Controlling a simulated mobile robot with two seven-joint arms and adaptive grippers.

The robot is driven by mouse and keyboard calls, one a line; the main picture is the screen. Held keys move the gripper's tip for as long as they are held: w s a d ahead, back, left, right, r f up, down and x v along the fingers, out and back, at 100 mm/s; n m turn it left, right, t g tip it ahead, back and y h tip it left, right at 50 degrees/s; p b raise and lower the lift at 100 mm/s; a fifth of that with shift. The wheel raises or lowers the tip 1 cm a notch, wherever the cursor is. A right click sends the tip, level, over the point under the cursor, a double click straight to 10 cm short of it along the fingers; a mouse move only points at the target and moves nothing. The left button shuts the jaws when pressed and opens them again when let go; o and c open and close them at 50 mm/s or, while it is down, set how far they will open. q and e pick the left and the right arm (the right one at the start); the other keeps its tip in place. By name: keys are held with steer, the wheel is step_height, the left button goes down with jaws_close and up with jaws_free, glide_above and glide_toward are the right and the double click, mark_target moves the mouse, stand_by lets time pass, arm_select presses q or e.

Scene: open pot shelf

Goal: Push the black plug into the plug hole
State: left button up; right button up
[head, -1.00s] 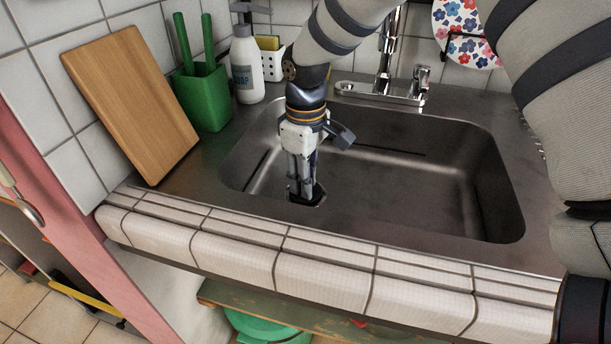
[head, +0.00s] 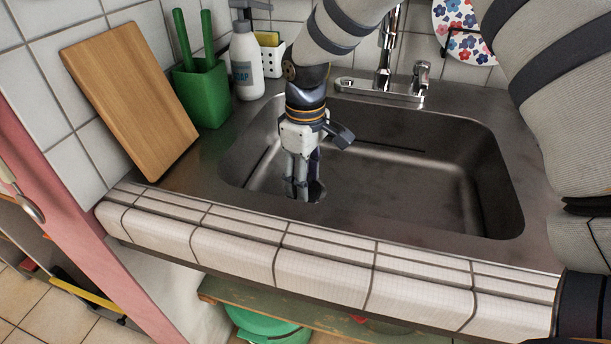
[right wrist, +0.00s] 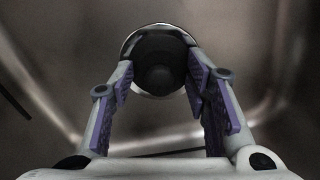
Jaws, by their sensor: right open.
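My right gripper (head: 302,194) points down into the sink near its front left, with its fingertips at the plug hole. In the right wrist view its fingers (right wrist: 163,80) are apart, with nothing clamped between them. The black plug (right wrist: 158,78) shows as a dark round disc with a raised middle, just beyond the fingertips. A bright metal rim of the plug hole (right wrist: 132,37) shows around its upper edge. How deep the plug sits cannot be told. In the head view the fingers partly hide the dark hole area (head: 317,191). My left gripper is not in view.
The steel sink (head: 410,195) is otherwise empty. The tap (head: 385,88) stands at its back. A green holder (head: 202,95), a soap bottle (head: 246,65) and a wooden board (head: 130,100) stand to the left. A tiled edge (head: 320,265) runs along the front.

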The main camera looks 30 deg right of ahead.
step_height(320, 180, up, 12)
stand_by(0.3)
